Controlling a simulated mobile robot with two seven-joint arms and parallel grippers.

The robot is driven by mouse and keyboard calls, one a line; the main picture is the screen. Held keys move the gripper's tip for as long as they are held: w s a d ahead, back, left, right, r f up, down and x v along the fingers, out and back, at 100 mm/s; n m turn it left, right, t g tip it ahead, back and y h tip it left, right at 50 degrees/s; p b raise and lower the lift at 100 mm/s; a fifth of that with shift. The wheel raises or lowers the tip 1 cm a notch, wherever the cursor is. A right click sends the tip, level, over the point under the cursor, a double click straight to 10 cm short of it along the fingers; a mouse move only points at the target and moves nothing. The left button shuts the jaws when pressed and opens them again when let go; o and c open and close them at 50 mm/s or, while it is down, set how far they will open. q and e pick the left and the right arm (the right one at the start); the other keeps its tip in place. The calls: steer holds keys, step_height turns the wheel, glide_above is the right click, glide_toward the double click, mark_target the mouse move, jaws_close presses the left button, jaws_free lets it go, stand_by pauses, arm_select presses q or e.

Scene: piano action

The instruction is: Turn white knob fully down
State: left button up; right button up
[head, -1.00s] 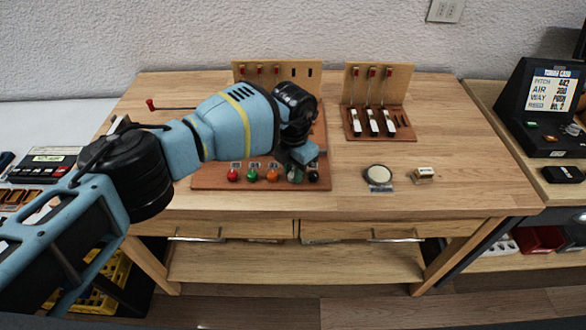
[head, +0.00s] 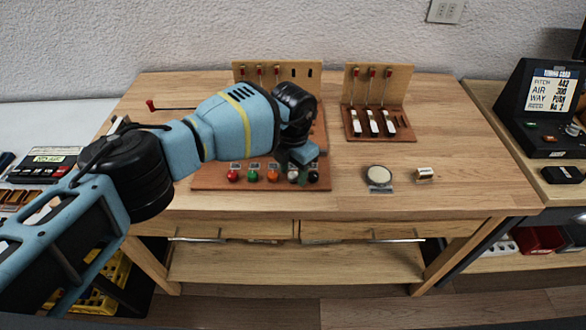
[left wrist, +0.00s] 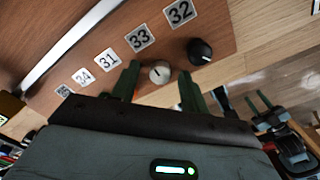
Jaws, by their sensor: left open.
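The white knob (head: 293,176) sits in the front row on the brown panel (head: 210,182), between the orange knob and the black knob. In the left wrist view the white knob (left wrist: 159,73) shows a dark pointer line and stands below the label 33. My left gripper (head: 301,160) is over that end of the row. In the left wrist view its two green fingers (left wrist: 160,80) are open, one on each side of the white knob, with visible gaps. I cannot tell how deep the fingertips reach. My right gripper is not in view.
The black knob (left wrist: 200,52) is close beside the right finger. Red (head: 232,176), green (head: 252,176) and orange (head: 272,176) knobs line the row. A round pale disc (head: 379,174) and a small block (head: 425,174) lie to the right. The table front there is mostly clear.

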mark_target(293, 174)
arm_select(q)
step_height(293, 174, up, 8)
steer(key=shift+f, duration=0.1)
stand_by(0.4)
